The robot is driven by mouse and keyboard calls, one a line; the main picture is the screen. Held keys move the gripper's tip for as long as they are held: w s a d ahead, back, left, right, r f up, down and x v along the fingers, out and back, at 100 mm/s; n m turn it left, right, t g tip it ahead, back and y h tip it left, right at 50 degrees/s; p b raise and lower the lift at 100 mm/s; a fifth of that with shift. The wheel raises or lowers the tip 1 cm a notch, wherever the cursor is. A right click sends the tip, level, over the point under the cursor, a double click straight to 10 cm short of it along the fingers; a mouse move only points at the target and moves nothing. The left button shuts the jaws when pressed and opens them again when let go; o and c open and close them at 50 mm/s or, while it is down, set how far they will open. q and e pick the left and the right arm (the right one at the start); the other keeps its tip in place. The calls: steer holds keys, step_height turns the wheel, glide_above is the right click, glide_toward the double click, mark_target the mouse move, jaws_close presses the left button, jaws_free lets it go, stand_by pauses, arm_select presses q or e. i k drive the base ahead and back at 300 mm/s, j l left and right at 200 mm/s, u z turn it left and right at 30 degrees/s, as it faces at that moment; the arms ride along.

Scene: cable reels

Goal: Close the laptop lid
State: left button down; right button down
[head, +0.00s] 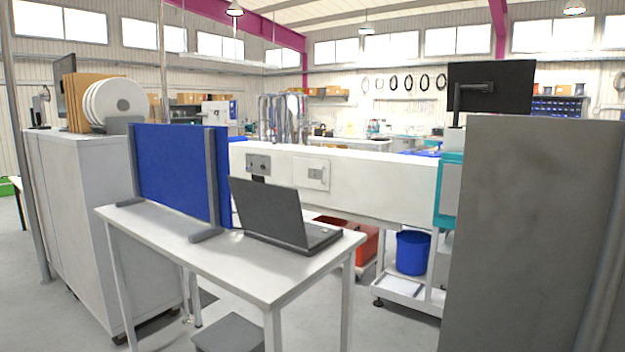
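The laptop (285,218) stands open on the right part of a white table (200,238). Its dark lid (268,209) is raised and its back faces me to the left. The keyboard base (323,236) shows only at its right end; the lid hides the rest. Neither of my grippers is in view.
A blue partition (175,172) with grey feet stands on the table behind and left of the laptop. A grey cabinet (80,215) stands at the left. A tall grey panel (535,235) blocks the right foreground. A white machine (390,190) lies behind the table.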

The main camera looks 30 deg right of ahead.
mark_target(272, 210)
steer(key=i+l+z, duration=0.15)
steer(key=z, duration=0.25)
steer(key=i+l+z, duration=0.1)
steer(key=i+z, duration=0.15)
steer(key=z, duration=0.15)
steer(key=i+z, duration=0.25)
steer(key=z, duration=0.15)
steer(key=i+z, duration=0.2)
steer(key=z, duration=0.2)
steer(key=i+j+z, duration=0.15)
steer(key=z, duration=0.25)
steer(key=i+u, duration=0.2)
steer(key=u, duration=0.2)
steer(key=i+l+u, duration=0.15)
steer(key=u, duration=0.25)
steer(key=i+l+u, duration=0.15)
steer(key=u, duration=0.25)
steer(key=i, duration=0.05)
